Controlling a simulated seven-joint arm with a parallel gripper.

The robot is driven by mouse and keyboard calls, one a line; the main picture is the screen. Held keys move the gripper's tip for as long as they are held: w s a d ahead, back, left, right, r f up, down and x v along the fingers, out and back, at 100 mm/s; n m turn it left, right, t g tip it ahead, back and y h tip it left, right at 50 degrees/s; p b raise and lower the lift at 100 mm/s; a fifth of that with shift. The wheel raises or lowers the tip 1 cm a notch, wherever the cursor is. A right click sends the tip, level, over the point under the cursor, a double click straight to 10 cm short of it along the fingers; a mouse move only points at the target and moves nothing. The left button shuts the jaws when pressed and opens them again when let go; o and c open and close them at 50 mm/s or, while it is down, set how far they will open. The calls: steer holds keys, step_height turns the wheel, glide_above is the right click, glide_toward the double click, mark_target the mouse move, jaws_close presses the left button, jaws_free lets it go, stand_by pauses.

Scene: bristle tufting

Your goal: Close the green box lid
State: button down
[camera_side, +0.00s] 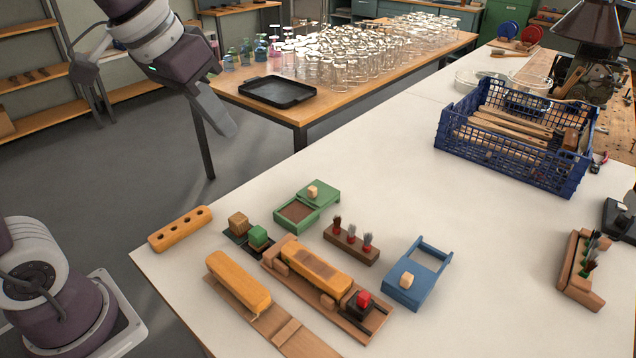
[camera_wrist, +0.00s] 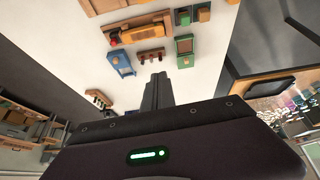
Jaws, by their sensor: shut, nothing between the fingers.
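The green box (camera_side: 293,224) stands on the white table in the side view. Its green lid (camera_side: 325,190), with a pale wooden knob (camera_side: 313,191), covers only the rear part. The front compartment is uncovered and shows a brown inside. My gripper (camera_side: 230,128) is raised at the upper left of the side view, well away from the box and touching nothing. In the wrist view its fingers (camera_wrist: 157,88) are together and empty.
A blue box (camera_side: 408,291) with a similar knob stands to the right. A brush block (camera_side: 350,246) with several tufts lies between the boxes. Wooden fixtures and orange blocks (camera_side: 238,280) crowd the front. A blue crate (camera_side: 480,160) stands farther back; the table behind the green box is clear.

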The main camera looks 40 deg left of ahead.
steer(key=w+a+f, duration=0.2)
steer(key=w, duration=0.6)
steer(key=w+a+f, duration=0.1)
steer(key=w+f, duration=0.1)
steer(key=w, duration=0.5)
steer(key=g, duration=0.1)
glide_above(322, 190)
steer(key=w, duration=0.2)
step_height(322, 190, down, 29)
steer(key=shift+r, duration=0.1)
steer(key=shift+s, duration=2)
steer(key=s, duration=0.9)
steer(key=shift+s, duration=0.5)
